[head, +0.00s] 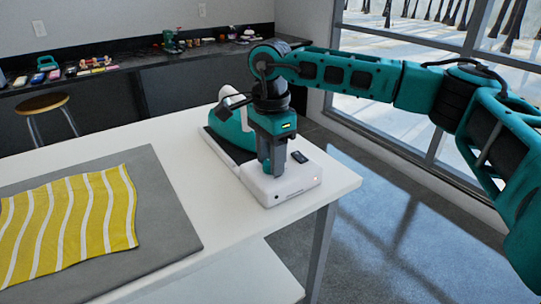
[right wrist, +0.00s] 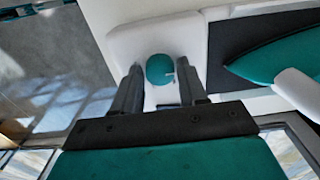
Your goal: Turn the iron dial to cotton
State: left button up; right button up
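The iron dial (right wrist: 160,69) is a round teal knob with a small pale mark at its right edge, on the white iron station (head: 291,190). In the head view it is mostly hidden behind my gripper. The teal iron (head: 232,133) rests on the station's dark pad, also seen in the right wrist view (right wrist: 270,58). My right gripper (head: 273,168) points down over the dial. In the right wrist view its fingers stand apart on either side of the dial, with gaps showing. No cotton label can be read. My left gripper is out of view.
The white table (head: 335,180) ends just right of the station. A grey mat (head: 170,215) with a yellow striped cloth (head: 70,225) lies at the left. A small black panel (head: 299,156) sits on the station. A stool (head: 45,105) and a cluttered back counter stand behind.

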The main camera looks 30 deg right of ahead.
jog(key=c, duration=0.7)
